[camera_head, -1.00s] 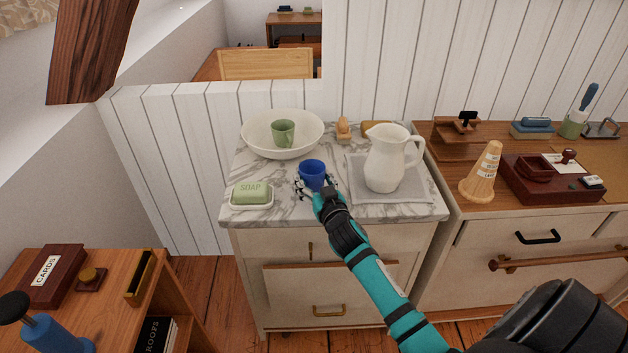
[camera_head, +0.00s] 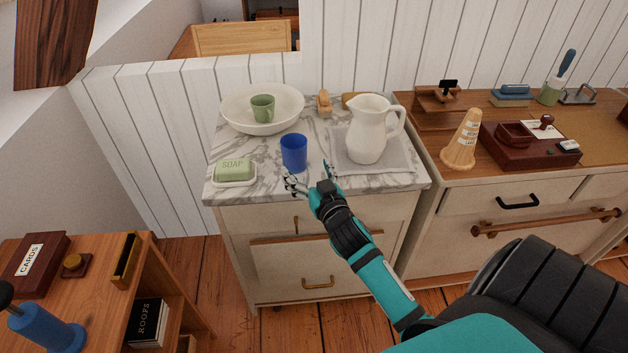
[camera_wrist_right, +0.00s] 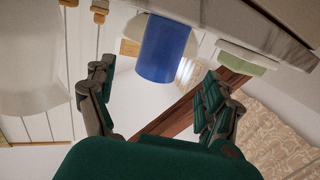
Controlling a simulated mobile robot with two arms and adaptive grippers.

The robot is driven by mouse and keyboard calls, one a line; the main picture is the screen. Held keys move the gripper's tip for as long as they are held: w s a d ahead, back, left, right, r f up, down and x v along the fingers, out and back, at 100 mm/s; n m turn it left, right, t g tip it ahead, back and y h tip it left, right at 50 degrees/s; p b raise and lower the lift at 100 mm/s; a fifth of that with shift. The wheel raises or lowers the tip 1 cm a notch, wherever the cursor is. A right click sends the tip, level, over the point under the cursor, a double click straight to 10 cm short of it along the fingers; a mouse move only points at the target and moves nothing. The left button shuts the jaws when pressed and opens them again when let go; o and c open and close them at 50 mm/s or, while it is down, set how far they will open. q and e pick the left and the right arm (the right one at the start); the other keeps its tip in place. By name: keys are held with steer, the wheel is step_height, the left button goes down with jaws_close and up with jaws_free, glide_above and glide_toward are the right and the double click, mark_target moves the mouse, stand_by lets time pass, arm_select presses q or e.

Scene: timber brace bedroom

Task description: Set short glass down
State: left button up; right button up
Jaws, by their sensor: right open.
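The short glass (camera_head: 294,153) is a blue cup standing upright on the marble top (camera_head: 262,187) of the washstand, between the soap dish and the pitcher. My right gripper (camera_head: 309,178) is open and empty at the front edge of the marble top, just in front of the glass and apart from it. In the right wrist view the blue glass (camera_wrist_right: 166,50) lies beyond the spread fingers of my right gripper (camera_wrist_right: 157,92), with nothing between them. My left gripper is not in view.
Green soap (camera_head: 233,170) sits on a white dish at the left. A white basin (camera_head: 236,112) holding a green mug (camera_head: 262,107) stands behind. A white pitcher (camera_head: 368,135) stands on a grey cloth (camera_head: 398,163) at the right. A traffic-cone-like object (camera_head: 461,142) stands on the neighbouring cabinet.

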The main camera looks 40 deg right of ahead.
steer(key=shift+v, duration=2.1)
